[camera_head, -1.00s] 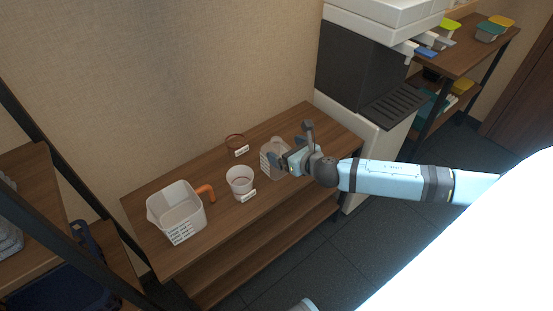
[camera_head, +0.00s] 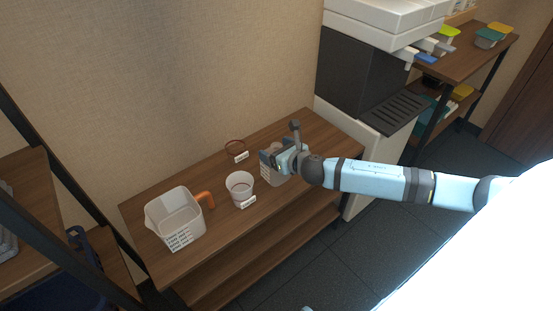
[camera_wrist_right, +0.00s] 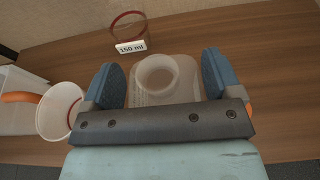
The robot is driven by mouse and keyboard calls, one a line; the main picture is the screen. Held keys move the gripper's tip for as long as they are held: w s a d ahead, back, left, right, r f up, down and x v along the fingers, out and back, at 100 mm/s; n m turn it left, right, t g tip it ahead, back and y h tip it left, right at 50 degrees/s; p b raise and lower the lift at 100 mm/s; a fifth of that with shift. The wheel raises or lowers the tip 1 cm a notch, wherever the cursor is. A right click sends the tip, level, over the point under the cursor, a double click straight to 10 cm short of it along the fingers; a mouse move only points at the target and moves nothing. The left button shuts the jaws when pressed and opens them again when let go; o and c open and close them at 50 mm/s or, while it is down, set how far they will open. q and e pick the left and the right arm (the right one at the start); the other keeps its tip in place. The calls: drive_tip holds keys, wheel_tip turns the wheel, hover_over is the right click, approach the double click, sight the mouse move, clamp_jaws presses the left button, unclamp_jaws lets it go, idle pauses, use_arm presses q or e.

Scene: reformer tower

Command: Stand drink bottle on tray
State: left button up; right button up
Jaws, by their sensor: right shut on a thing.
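My right gripper (camera_head: 268,160) is at the right part of the wooden shelf top. In the right wrist view its two blue-grey fingers (camera_wrist_right: 168,80) are closed on the sides of a translucent container (camera_wrist_right: 150,97) with a round open mouth. In the head view this container (camera_head: 273,178) is partly hidden behind the gripper. I cannot tell whether it is the drink bottle, nor whether it touches the shelf top. A black slatted tray (camera_head: 395,112) is on the front of the machine at the right. My left gripper is not in view.
The dark machine (camera_head: 355,75) rises beyond the right end.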

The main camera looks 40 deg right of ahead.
drive_tip(key=shift+r, duration=0.15)
wheel_tip(320, 180, up, 7)
drive_tip(key=p, duration=0.3)
drive_tip(key=shift+r, duration=0.15)
wheel_tip(320, 180, up, 12)
drive_tip(key=r+p, duration=0.1)
drive_tip(key=p, duration=0.2)
drive_tip(key=s+a+m+h+p, duration=0.1)
drive_tip(key=s+a, duration=0.1)
drive_tip(key=a, duration=1.1)
use_arm(q)
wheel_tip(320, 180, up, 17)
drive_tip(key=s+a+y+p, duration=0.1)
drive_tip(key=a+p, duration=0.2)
drive_tip(key=p, duration=1.9)
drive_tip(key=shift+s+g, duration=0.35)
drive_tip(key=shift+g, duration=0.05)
use_arm(e)
drive_tip(key=s+r, duration=0.4)
drive_tip(key=r, duration=0.5)
drive_tip(key=s+r, duration=0.5)
drive_tip(key=r, duration=0.4)
drive_tip(key=shift+s+d, duration=0.15)
drive_tip(key=shift+s, duration=0.15)
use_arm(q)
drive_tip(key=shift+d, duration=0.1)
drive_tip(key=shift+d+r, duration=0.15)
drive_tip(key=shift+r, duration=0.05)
